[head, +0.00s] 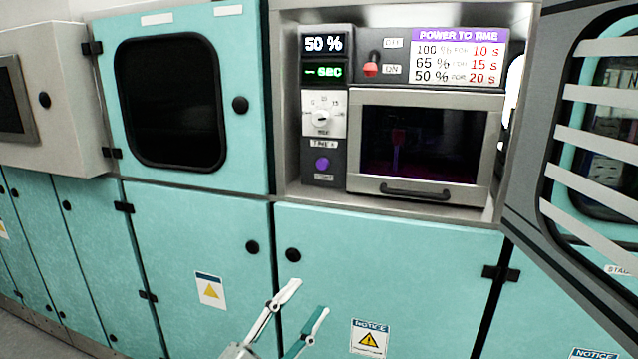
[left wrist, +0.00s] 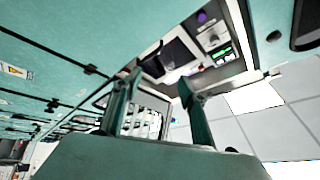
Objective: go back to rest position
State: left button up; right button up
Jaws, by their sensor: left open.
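My left gripper (head: 306,302) is at the bottom centre of the head view, in front of the teal lower cabinet doors. Its two fingers are spread apart with nothing between them. In the left wrist view the same gripper (left wrist: 158,86) shows open and empty, with the machine beyond its fingers. My right gripper is in neither view.
A machine with a dark-windowed door (head: 420,145) sits in a metal-framed recess. Its panel has a "50 %" display (head: 323,44), a dial (head: 322,119), a purple button (head: 322,164) and a red-tipped switch (head: 371,69). A slatted grey panel (head: 600,120) stands at the right.

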pick_arm(q)
jog(key=s+a+f+n+g+y+p, duration=0.1)
jog(key=s+a+f+n+y, duration=0.25)
jog(key=f, duration=0.55)
jog(key=s+a+f+n+g+y, duration=0.1)
jog(key=s+a+f+n+y, duration=0.3)
jog(key=f, duration=0.5)
jog(key=s+a+f+n+g+y+p, duration=0.15)
jog(key=a+f+n, duration=0.3)
jog(key=f, duration=0.45)
jog(key=s+a+f+n+g+y, duration=0.2)
jog(key=s+a+f+n+g, duration=0.1)
jog(key=s+f, duration=0.7)
jog(key=shift+s+a+f+g, duration=0.15)
jog(key=shift+s+a+g, duration=0.3)
jog(key=shift+s+a, duration=0.65)
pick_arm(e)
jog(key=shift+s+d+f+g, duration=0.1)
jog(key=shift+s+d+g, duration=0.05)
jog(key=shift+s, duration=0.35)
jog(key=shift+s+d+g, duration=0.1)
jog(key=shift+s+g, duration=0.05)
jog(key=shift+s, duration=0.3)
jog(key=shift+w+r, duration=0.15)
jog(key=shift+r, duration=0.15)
pick_arm(q)
jog(key=shift+w, duration=0.1)
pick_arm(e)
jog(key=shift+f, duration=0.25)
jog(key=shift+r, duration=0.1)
